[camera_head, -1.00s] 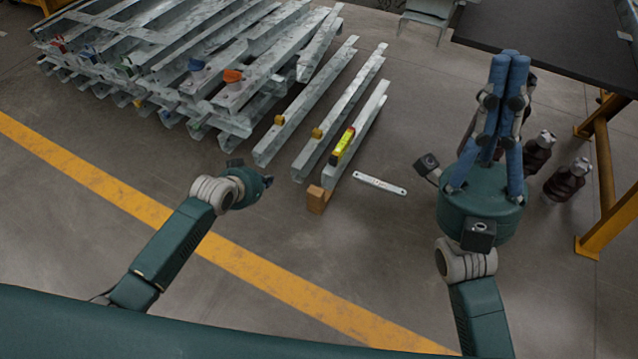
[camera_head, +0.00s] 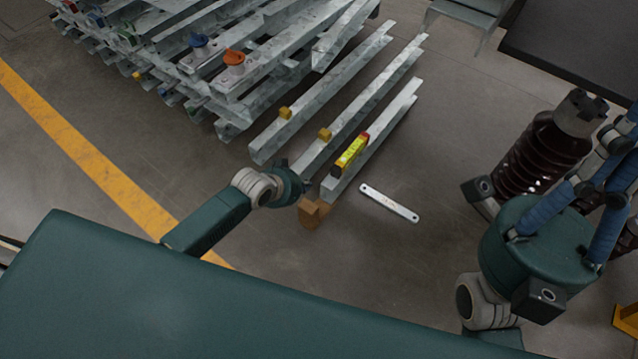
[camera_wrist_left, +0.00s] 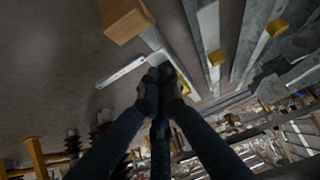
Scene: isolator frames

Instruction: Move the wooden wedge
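The wooden wedge (camera_head: 310,214), a small brown block, is on the floor at the near end of the rightmost separate steel beam (camera_head: 375,142). In the left wrist view the wedge (camera_wrist_left: 124,18) is at the top, left of the fingertips and apart from them. My left gripper (camera_head: 303,184) is just up and left of the wedge in the head view, its fingers mostly hidden behind its hand. In the left wrist view its dark fingers (camera_wrist_left: 159,74) meet at the tips, with nothing seen between them.
A yellow level (camera_head: 351,150) lies on the rightmost beam. A flat pale metal bar (camera_head: 389,203) is on the floor right of the wedge. Stacked beams (camera_head: 235,60) fill the upper left. A dark ribbed insulator (camera_head: 541,150) stands beside my right gripper. Floor in front of the wedge is clear.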

